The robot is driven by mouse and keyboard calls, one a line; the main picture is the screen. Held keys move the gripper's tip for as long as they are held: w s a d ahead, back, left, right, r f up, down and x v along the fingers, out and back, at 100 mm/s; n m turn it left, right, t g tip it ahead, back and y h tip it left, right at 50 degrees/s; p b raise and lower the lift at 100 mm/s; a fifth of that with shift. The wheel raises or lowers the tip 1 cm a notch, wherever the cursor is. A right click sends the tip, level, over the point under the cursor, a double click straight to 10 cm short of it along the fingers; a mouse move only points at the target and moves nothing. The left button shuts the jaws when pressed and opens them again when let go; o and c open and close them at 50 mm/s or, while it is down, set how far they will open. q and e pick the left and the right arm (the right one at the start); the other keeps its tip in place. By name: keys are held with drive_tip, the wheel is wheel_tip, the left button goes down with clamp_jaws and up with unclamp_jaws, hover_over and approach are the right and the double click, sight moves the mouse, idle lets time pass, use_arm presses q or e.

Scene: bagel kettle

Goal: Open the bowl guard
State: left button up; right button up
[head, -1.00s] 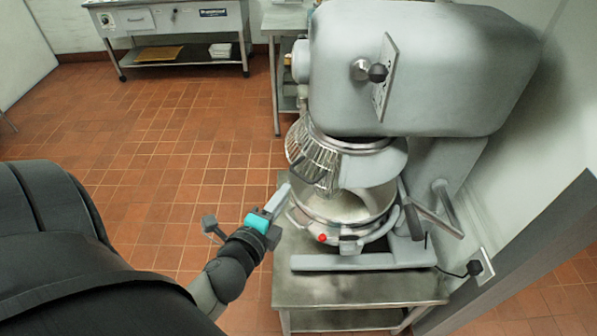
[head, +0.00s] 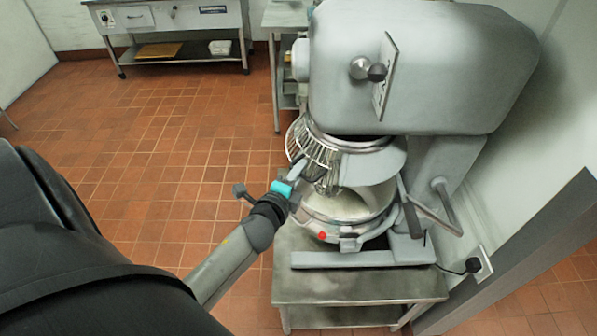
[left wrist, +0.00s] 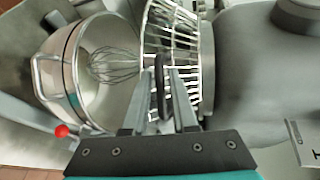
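The bowl guard (head: 312,142) is a wire cage below the mixer head (head: 410,65), on the left side of the mixer. In the left wrist view the guard (left wrist: 180,35) shows close up, with a dark upright handle (left wrist: 160,85). My left gripper (head: 298,172) is at the guard's front left. In the wrist view its two fingers (left wrist: 159,80) stand apart, one on each side of the handle; firm contact cannot be told. The steel bowl (head: 345,207) sits below, with a whisk (left wrist: 115,65) inside. My right gripper is not in view.
The mixer stands on a low steel table (head: 360,285) beside the right wall. A red knob (head: 322,235) is at the bowl's front. A steel counter (head: 170,20) stands at the back left. The tiled floor (head: 170,150) on the left is clear.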

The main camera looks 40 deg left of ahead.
use_arm(q)
clamp_jaws()
idle(1.4)
